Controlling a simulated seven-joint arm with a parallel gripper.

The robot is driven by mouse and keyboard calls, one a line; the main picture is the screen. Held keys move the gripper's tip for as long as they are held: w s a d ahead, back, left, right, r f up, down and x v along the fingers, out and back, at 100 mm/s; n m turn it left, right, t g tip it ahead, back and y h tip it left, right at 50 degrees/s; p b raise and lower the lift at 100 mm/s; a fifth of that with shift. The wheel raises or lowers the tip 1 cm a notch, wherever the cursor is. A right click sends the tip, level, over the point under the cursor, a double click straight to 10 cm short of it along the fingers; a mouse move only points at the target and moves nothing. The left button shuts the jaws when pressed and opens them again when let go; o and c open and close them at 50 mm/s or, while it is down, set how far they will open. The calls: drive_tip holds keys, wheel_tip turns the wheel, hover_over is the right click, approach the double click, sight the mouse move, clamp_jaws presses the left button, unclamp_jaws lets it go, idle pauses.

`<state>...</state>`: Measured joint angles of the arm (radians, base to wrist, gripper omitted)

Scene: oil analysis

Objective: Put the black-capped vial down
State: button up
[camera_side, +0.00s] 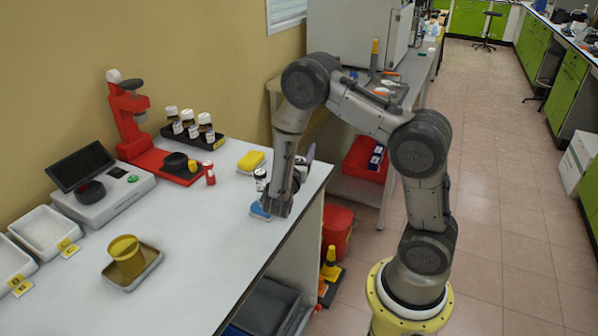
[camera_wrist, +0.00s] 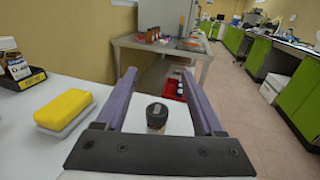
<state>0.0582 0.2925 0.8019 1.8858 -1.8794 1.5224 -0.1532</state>
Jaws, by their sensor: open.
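The black-capped vial (camera_wrist: 157,116) stands between the two purple fingers of my open gripper (camera_wrist: 160,74) in the wrist view, with visible gaps on both sides. Its dark cap faces up and its lower part is hidden by the gripper's dark crossbar. In the side view a small vial with a pale label (camera_side: 261,180) shows just left of my wrist, near the right end of the white bench (camera_side: 215,245). My arm hides much of the gripper there. A small blue item (camera_side: 260,211) shows below the vial; I cannot tell whether they touch.
A yellow sponge (camera_side: 251,161) lies close to the left of the vial. A black rack (camera_side: 215,141) of white-capped bottles, a red stand (camera_side: 130,120), a small red container (camera_side: 209,173), a scale (camera_side: 105,192) and a yellow cup (camera_side: 126,257) stand farther left. The bench edge is close on the right.

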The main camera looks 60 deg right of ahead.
drive_tip(key=shift+f, duration=0.9)
wheel_tip(320, 180, down, 4)
drive_tip(key=shift+d+r, duration=0.1)
drive_tip(key=shift+d, duration=0.05)
drive_tip(key=shift+x, duration=0.75)
drive_tip(key=shift+w+d+r, duration=0.1)
drive_tip(key=shift+w+d, duration=0.05)
drive_tip(key=shift+d, duration=0.4)
drive_tip(key=shift+c, duration=0.2)
clamp_jaws()
